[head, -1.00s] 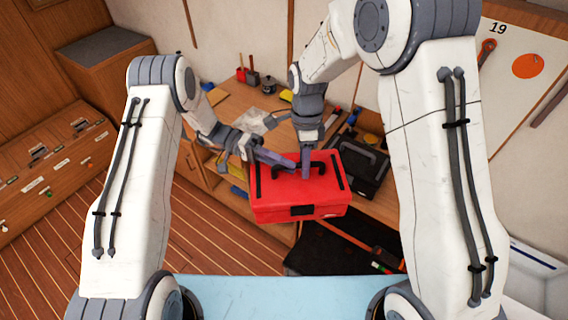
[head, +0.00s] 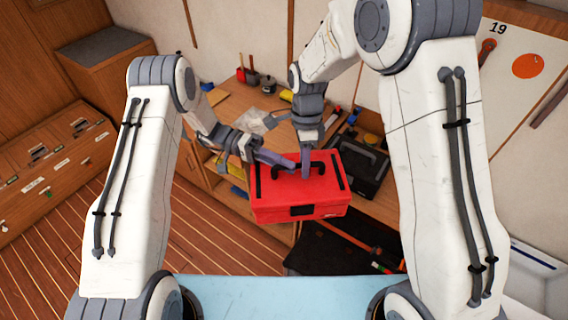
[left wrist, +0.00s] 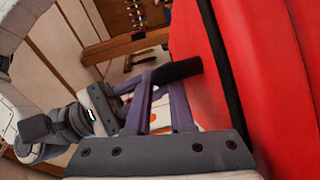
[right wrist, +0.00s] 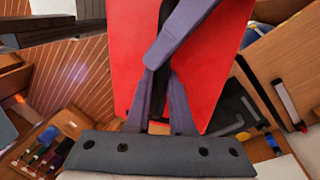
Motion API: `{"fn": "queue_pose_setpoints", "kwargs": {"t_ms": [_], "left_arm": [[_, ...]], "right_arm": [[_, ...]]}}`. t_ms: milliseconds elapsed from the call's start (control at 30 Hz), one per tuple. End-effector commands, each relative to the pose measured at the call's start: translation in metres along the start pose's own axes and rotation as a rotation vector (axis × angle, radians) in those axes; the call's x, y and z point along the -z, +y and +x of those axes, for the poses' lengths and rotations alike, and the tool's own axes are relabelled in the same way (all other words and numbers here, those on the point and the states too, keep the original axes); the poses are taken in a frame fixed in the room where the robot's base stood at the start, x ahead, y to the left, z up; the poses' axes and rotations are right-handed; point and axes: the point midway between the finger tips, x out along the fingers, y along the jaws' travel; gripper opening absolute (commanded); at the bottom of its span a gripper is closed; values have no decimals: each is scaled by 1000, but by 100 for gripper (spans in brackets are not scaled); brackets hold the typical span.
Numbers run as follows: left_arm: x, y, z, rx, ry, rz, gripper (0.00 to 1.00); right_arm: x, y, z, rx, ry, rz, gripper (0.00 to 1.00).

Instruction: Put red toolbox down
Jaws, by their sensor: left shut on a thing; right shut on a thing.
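The red toolbox (head: 300,199) is in the middle of the head view, with a black handle and black edge strips on its lid. My left gripper (head: 292,165) reaches the handle from the left and is shut on it. My right gripper (head: 305,172) comes down from above and is also shut on the handle. In the left wrist view the black handle (left wrist: 178,70) lies at the purple fingers, beside the red lid (left wrist: 240,80). In the right wrist view the fingers (right wrist: 160,95) cross over the red box. The head view does not show clearly whether the box's underside touches anything.
A wooden workbench (head: 222,112) runs behind the toolbox. A black case (head: 362,168) lies on it, right of the toolbox. A dark open space (head: 325,250) with tools is below right. A light blue surface (head: 280,298) is nearest me. Striped wooden floor (head: 200,235) is at left.

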Motion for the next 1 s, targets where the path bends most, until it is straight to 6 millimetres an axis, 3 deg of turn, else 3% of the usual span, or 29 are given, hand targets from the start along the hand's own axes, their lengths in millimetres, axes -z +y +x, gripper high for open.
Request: {"fn": "queue_pose_setpoints", "kwargs": {"t_ms": [300, 333, 400, 767, 1000], "left_arm": [[0, -5, -2, 17, 6, -5, 0], [0, -4, -2, 15, 6, -3, 0], [1, -4, -2, 15, 6, -3, 0], [1, -2, -1, 10, 4, 1, 0], [1, -2, -1, 10, 4, 1, 0]], "right_arm": [[1, 2, -2, -4, 2, -1, 0], [1, 2, -3, -5, 2, -1, 28], [1, 2, -2, -5, 2, -1, 55], [1, 1, -3, -4, 1, 0, 56], [0, 0, -36, 2, 0, 0, 56]]}}
